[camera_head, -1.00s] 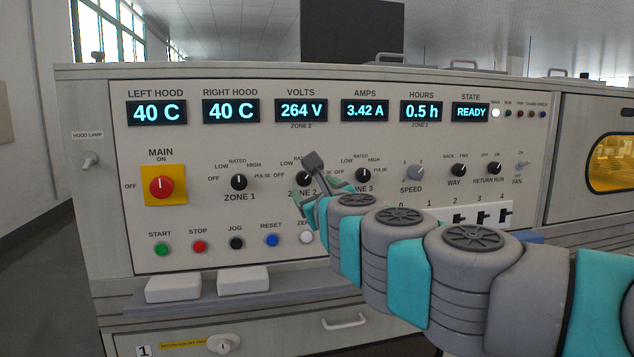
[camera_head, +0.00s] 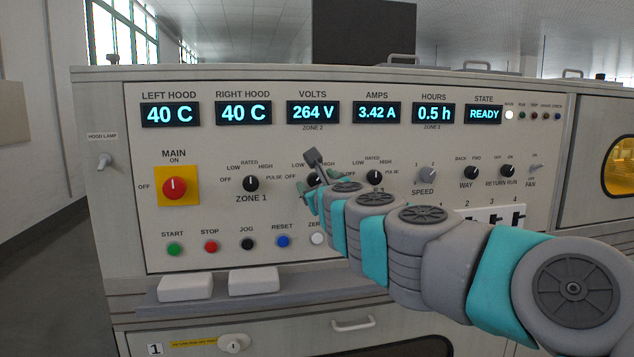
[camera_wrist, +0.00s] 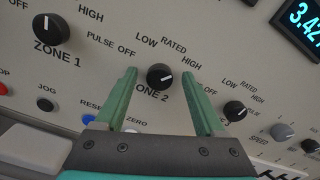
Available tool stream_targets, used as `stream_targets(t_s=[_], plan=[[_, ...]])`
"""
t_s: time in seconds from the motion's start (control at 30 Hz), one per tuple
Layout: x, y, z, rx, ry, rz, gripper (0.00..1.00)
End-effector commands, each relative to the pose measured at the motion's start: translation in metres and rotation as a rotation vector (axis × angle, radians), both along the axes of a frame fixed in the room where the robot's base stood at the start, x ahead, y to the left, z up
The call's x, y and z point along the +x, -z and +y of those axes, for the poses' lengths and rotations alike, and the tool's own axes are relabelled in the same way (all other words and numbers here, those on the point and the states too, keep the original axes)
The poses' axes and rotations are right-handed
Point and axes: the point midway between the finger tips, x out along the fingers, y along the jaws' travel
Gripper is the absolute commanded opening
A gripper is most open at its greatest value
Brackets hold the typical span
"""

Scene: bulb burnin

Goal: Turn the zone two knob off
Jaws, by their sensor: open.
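The zone two knob (camera_wrist: 160,77) is a round black knob with a white pointer line. In the wrist view it sits between the two green fingers of my gripper (camera_wrist: 157,82), which are open on either side of it with gaps. Its pointer is turned toward the right, on the HIGH side of its scale. Whether the fingertips reach the panel I cannot tell. In the head view my gripper (camera_head: 312,188) partly covers the knob (camera_head: 314,179) and hides its label.
The zone 1 knob (camera_head: 251,184) is to the left and the zone 3 knob (camera_head: 375,177) to the right. The red main switch (camera_head: 175,186) is farther left. Push buttons, including the blue reset (camera_head: 283,241), lie below. The volts display (camera_head: 313,112) reads 264 V.

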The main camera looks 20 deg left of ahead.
Motion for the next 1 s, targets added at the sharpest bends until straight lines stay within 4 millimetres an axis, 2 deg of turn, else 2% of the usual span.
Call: stream_targets(t_s=[0.13,0.77,1.0], plan=[[-0.0003,0.0001,0.0001,0.0,0.0,0.0,0.7],[-0.0006,0.0003,0.0002,-0.001,-0.001,0.0,0.0],[-0.0006,0.0003,0.0002,-0.003,-0.001,-0.001,0.0]])
